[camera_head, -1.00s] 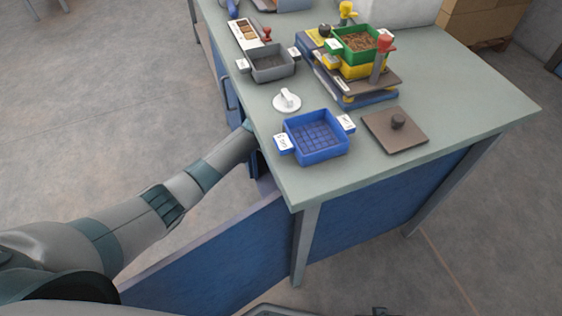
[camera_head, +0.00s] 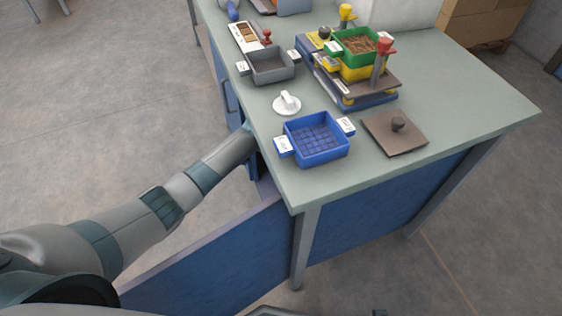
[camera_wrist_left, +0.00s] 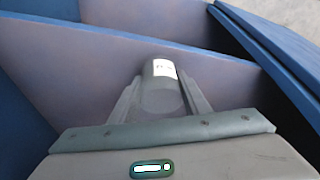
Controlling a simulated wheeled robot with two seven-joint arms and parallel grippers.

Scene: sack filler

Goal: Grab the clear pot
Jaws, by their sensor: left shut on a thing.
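The clear pot (camera_wrist_left: 159,97) shows in the left wrist view as a greyish see-through cylinder with a white label near its far end. My left gripper (camera_wrist_left: 162,84) is shut on it, with one finger along each side. In the head view my left arm reaches down past the table's left edge into the space below, and the gripper and pot are hidden there. My right gripper is in neither view.
An open blue cabinet door (camera_head: 215,262) stands beside my left arm. Cabinet panels (camera_wrist_left: 60,60) surround the gripper closely. On the table (camera_head: 440,120) are a blue tray (camera_head: 318,160), a grey tray (camera_head: 270,82), a white knobbed lid (camera_head: 287,106) and a brown knobbed plate (camera_head: 408,142).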

